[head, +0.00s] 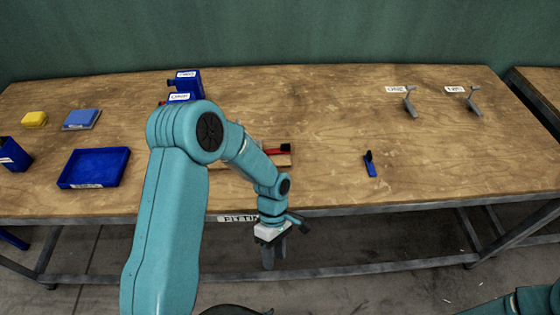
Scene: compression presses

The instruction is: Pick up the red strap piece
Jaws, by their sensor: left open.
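A red piece with a black end (273,152), which looks like the red strap piece, lies on a light wooden board (283,161) near the middle of the table. My left forearm hides part of the board and perhaps part of the piece. My left gripper (274,252) is open and hangs in front of the table's front edge, nearer to me than the red piece and apart from it. No object shows between its fingers. Only a bit of my right arm shows at the bottom right corner; its gripper is out of view.
The wooden table (330,115) holds a blue tray (94,168), a blue block (82,119), a yellow block (34,119), labelled blue bins (187,84), a small blue-and-black item (371,166) and two grey brackets (410,103). The right middle is mostly clear.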

